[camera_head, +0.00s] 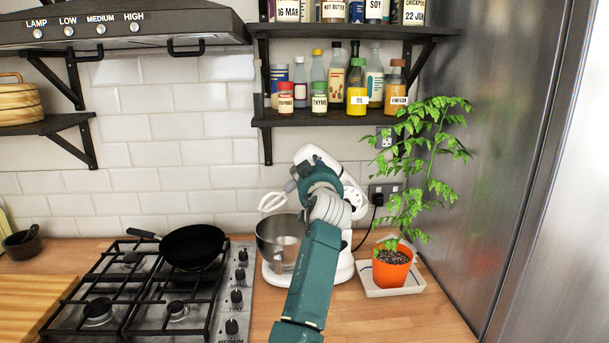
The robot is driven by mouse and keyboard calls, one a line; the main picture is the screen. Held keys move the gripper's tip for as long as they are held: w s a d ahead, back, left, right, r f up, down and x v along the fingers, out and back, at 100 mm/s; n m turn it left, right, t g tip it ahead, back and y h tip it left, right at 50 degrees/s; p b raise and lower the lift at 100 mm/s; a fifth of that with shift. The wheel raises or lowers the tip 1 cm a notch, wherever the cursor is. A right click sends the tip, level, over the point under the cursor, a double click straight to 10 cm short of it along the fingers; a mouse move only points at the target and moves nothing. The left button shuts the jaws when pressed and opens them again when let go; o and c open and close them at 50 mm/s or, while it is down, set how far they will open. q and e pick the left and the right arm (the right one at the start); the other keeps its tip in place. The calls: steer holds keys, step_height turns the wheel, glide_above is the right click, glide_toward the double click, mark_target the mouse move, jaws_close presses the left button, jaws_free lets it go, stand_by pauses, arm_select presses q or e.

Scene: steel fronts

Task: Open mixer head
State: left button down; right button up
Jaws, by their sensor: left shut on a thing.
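The white stand mixer (343,268) stands on the wooden counter against the tiled wall. Its head (314,153) is tilted up, and the pale beater (273,201) points out to the left, above the steel bowl (279,243). My left arm reaches up from the bottom in front of the mixer and hides part of its head and body. My left gripper (305,176) is at the raised head, shut on it; the exact contact is partly hidden. My right gripper is not in view.
A potted plant (391,268) on a white tray stands right of the mixer, beside the steel front (497,150). The gas hob (170,305) with a black pan (193,247) is to the left. Shelves (330,118) with jars and bottles hang above the mixer.

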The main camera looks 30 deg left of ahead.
arm_select(q)
steer(key=shift+w+d+r+m, duration=0.55)
steer(key=shift+d+r+m, duration=0.15)
steer(key=shift+d+r, duration=0.15)
steer(key=c, duration=1.5)
jaws_free()
steer(key=shift+a, duration=0.1)
steer(key=shift+o, duration=0.2)
steer(key=v, duration=0.7)
steer(key=shift+s+f, duration=0.2)
steer(key=shift+f, duration=0.05)
